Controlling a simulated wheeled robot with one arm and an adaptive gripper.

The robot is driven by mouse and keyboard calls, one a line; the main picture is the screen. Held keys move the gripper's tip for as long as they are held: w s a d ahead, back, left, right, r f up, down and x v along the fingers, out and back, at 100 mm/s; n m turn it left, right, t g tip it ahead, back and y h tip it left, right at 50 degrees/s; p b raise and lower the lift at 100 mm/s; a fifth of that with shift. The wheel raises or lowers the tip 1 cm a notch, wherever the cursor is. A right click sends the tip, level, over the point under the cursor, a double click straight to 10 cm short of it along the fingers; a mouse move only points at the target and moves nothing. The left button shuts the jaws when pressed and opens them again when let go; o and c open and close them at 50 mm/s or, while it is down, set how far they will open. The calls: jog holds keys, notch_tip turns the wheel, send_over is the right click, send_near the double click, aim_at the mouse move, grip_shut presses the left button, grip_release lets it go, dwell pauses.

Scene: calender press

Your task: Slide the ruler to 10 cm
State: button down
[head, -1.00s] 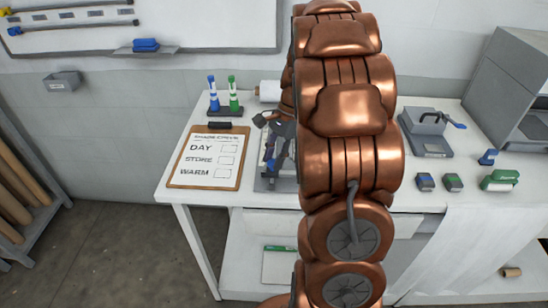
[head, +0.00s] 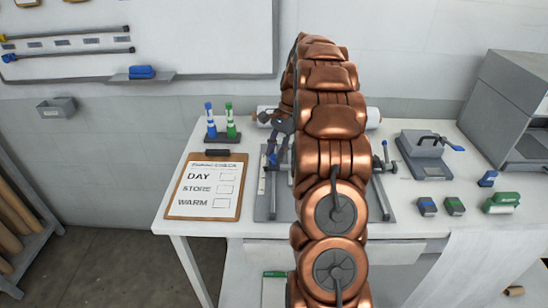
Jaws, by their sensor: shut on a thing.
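A grey press bed (head: 283,211) lies on the white bench, right of the clipboard. A thin pale strip that looks like the ruler (head: 262,184) stands along its left side. Its scale marks are too small to read. My gripper (head: 271,150) is at the upper left of the bed, at a small blue part by the ruler's upper end. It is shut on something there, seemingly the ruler. My copper arm hides the middle of the bed and most of the white roll behind it.
A clipboard (head: 206,186) lies left of the bed, with blue and green markers (head: 222,122) behind it. A dark rail with an upright handle (head: 386,153) is at the bed's right. A grey lever device (head: 424,155) and small blocks (head: 440,206) stand farther right.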

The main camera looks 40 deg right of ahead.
jog(key=shift+w+d, duration=0.6)
jog(key=shift+w, duration=0.15)
jog(key=c, duration=0.8)
grip_release()
jog(key=shift+c, duration=0.2)
jog(key=shift+s, duration=0.1)
